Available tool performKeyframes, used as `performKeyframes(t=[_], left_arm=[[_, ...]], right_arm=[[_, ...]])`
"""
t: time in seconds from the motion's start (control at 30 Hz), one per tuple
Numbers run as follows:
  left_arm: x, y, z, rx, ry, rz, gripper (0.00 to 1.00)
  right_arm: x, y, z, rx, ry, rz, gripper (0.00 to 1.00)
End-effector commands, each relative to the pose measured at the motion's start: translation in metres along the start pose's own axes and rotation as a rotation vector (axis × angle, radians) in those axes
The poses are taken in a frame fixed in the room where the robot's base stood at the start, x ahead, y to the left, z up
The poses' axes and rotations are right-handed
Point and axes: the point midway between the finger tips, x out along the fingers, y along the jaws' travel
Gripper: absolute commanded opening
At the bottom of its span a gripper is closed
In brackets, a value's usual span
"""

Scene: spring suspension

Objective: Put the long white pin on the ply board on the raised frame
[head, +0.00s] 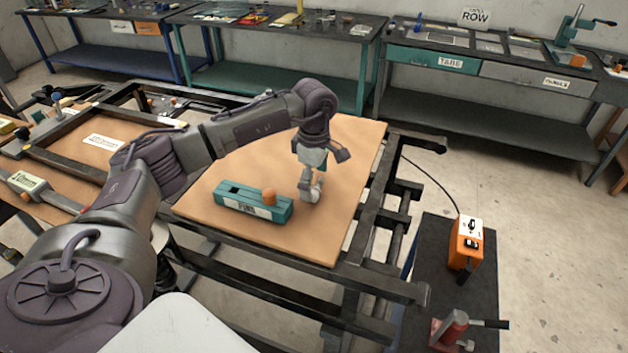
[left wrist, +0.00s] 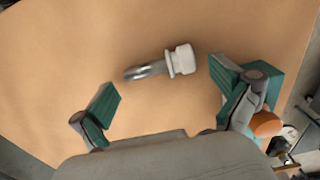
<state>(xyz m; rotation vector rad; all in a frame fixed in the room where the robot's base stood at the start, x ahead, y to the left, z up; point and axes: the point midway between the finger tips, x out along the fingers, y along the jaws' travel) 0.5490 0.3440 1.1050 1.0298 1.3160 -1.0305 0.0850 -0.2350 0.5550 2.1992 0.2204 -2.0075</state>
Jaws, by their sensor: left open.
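A pin with a white head and a metallic shaft (left wrist: 181,61) shows in the left wrist view on the ply board (left wrist: 60,60). It appears to lie on its side, head to the right. My left gripper (left wrist: 166,86) is open, its teal-tipped fingers apart, and the pin is just beyond the gap between them. In the head view the left gripper (head: 312,165) hangs low over the ply board (head: 350,150), right of a teal pin block (head: 232,199). A whitish shape shows below it, its details hard to tell. My right gripper is not in view.
The pin block holds an orange-topped pin (head: 268,197) close to my left gripper. The dark raised frame (head: 410,285) runs around and under the board. An orange control box (head: 467,242) stands on a dark stand at right. The board's far right is clear.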

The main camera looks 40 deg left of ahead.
Motion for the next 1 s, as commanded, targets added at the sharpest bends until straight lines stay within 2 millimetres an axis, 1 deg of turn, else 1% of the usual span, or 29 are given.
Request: performKeyframes(t=[0.1,0.17,0.27,0.5,0.7,0.83,1.0], left_arm=[[-0.004,0.0,0.0,0.0,0.0,0.0,1.0],[-0.006,0.001,0.0,0.0,-0.001,0.003,1.0],[-0.02,0.001,0.0,0.0,-0.001,0.006,1.0],[-0.072,0.001,0.001,0.001,-0.002,0.007,1.0],[-0.108,0.001,0.0,0.0,-0.001,0.004,1.0],[-0.119,0.0,0.0,0.0,-0.001,0.002,1.0],[-0.123,0.0,0.0,0.0,0.0,0.0,1.0]], right_arm=[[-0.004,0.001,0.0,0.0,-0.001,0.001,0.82],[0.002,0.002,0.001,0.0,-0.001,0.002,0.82],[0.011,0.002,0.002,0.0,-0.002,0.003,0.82],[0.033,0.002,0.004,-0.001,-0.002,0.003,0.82],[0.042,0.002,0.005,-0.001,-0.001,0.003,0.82],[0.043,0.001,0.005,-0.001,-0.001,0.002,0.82],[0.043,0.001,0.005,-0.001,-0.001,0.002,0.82]])
